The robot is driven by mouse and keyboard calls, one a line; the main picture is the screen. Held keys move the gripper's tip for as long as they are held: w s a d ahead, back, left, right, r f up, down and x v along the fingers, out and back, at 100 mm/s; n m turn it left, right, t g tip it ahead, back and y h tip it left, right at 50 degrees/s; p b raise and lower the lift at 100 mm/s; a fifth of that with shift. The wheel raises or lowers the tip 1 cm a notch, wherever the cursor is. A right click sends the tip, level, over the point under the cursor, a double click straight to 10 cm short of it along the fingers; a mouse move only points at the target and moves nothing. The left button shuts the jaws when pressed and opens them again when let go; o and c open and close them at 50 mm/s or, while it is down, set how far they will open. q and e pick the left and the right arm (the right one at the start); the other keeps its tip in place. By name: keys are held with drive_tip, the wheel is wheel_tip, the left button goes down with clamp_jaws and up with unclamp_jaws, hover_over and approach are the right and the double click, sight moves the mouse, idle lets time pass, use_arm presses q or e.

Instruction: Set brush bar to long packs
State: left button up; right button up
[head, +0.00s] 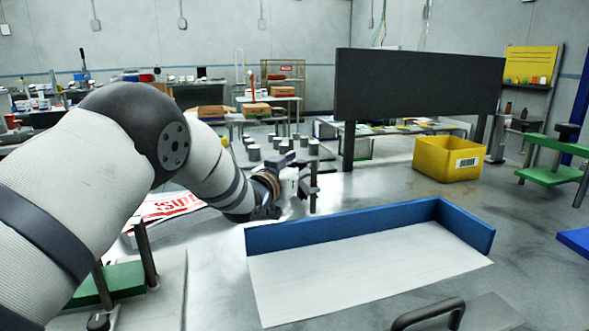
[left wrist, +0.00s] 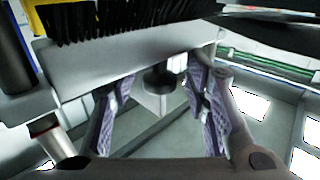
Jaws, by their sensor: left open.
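The brush bar (left wrist: 120,55) crosses the top of the left wrist view as a pale grey bar with a row of black bristles (left wrist: 130,17). A dark knob with a grey pointed part (left wrist: 158,82) shows at the bar's near side, between my left gripper's fingers. My left gripper (head: 290,181) is open, its ridged pads (left wrist: 160,105) apart on either side of the knob; I cannot tell whether either pad touches it. In the head view the gripper is beside a dark upright post (head: 313,188), and the bar cannot be made out clearly there. My right gripper is not in view.
A blue-walled tray with a white floor (head: 370,265) lies in front, right of my left arm. A yellow bin (head: 449,158) and a large dark panel (head: 418,84) on posts stand behind it. A green block with posts (head: 110,284) is at lower left. Bare metal table (head: 530,240) shows at right.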

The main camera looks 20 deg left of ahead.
use_arm(q)
drive_tip(key=s, duration=0.3)
drive_tip(key=s+a, duration=0.1)
drive_tip(key=s, duration=0.3)
drive_tip(key=s+a, duration=0.1)
drive_tip(key=s, duration=0.3)
drive_tip(key=shift+s+a, duration=0.1)
drive_tip(key=shift+s, duration=0.1)
